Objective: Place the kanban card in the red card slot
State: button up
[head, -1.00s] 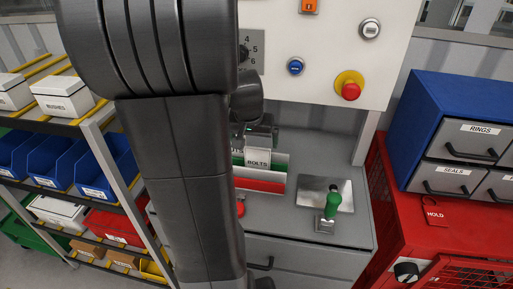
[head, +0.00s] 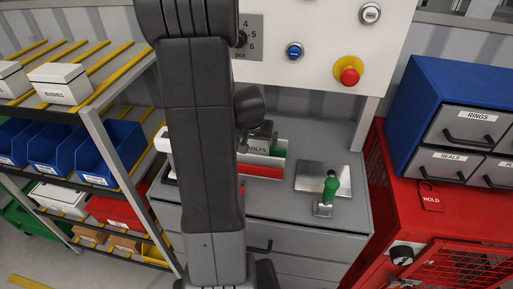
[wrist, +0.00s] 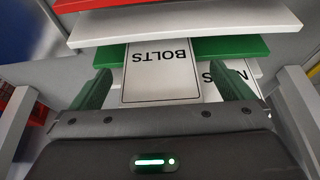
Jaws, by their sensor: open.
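A white kanban card reading BOLTS (head: 257,149) stands in the card rack on the grey cabinet. In the wrist view the BOLTS card (wrist: 160,72) appears upside down, in front of the green panel (wrist: 232,47), its lower edge meeting the white panel (wrist: 190,23). The red panel (head: 262,171) is frontmost in the rack; its edge also shows in the wrist view (wrist: 85,4). A second card (wrist: 232,72), mostly hidden, sits behind the green panel. My gripper (wrist: 165,88) is open, its green fingers on either side of the BOLTS card with gaps.
A lever with a green handle (head: 329,188) stands right of the rack. The panel above carries a red emergency button (head: 349,76) and a blue button (head: 294,51). A shelf of bins (head: 122,148) is at left; a red cabinet (head: 400,215) is at right.

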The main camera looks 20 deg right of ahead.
aim_at(256, 144)
jog(key=shift+x, duration=1.95)
jog(key=c, duration=1.1)
